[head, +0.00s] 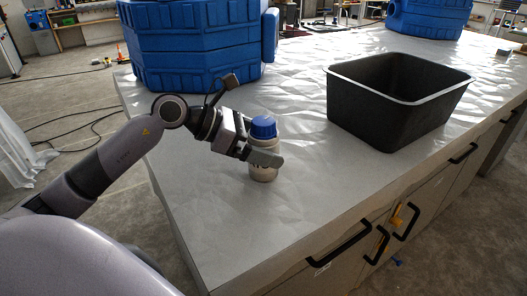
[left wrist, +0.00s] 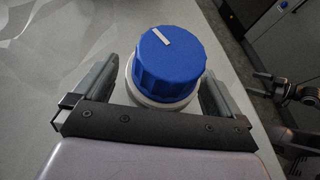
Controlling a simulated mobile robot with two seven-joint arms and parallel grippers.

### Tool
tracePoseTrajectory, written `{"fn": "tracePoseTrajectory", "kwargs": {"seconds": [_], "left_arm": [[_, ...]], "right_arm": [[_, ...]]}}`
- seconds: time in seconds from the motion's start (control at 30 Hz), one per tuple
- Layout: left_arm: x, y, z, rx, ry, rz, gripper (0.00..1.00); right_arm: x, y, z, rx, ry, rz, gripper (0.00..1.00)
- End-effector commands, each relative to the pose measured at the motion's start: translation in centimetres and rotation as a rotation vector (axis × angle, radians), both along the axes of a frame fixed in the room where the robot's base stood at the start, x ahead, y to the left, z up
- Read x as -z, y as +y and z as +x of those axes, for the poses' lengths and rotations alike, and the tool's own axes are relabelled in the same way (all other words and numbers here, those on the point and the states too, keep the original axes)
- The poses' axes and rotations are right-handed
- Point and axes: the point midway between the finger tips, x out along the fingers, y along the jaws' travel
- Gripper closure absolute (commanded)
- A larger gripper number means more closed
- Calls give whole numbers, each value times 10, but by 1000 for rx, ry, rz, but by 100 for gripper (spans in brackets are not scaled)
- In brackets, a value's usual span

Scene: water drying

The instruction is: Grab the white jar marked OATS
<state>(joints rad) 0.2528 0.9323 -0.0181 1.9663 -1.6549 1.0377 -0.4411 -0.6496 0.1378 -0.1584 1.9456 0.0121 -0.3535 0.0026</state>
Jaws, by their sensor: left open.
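A white jar (head: 262,172) with a blue lid stands upright on the grey counter (head: 310,200). No marking on it can be read from here. My left gripper (head: 262,155) reaches in from the left with its fingers around the jar's body, below the lid. In the left wrist view the blue lid (left wrist: 169,62) shows from above, between the two open fingers of the gripper (left wrist: 158,92). A finger covers part of the jar in the head view. My right gripper is not seen in the head view.
A black open bin (head: 350,108) stands on the counter to the right of the jar. A large blue container (head: 190,50) stands behind my left arm, and another (head: 430,18) is at the far back. The counter's front edge, with drawer handles below, is near the jar.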

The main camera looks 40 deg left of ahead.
Motion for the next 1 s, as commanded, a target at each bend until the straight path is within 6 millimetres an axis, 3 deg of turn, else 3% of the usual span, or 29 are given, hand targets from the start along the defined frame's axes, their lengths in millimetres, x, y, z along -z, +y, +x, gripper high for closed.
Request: {"fn": "tracePoseTrajectory", "kwargs": {"seconds": [0.1, 0.3, 0.37, 0.77, 1.0], "left_arm": [[0, 0, 0, 0, 0, 0, 4], [0, 0, 0, 0, 0, 0, 69], [-2, 0, 0, 0, -3, -1, 79], [-12, 1, 0, 0, -5, 0, 80], [-54, 1, 1, -1, -12, 2, 80]], "right_arm": [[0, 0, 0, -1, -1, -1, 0], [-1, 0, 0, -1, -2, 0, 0], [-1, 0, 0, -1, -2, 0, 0], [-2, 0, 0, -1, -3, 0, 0], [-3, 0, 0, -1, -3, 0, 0]]}}
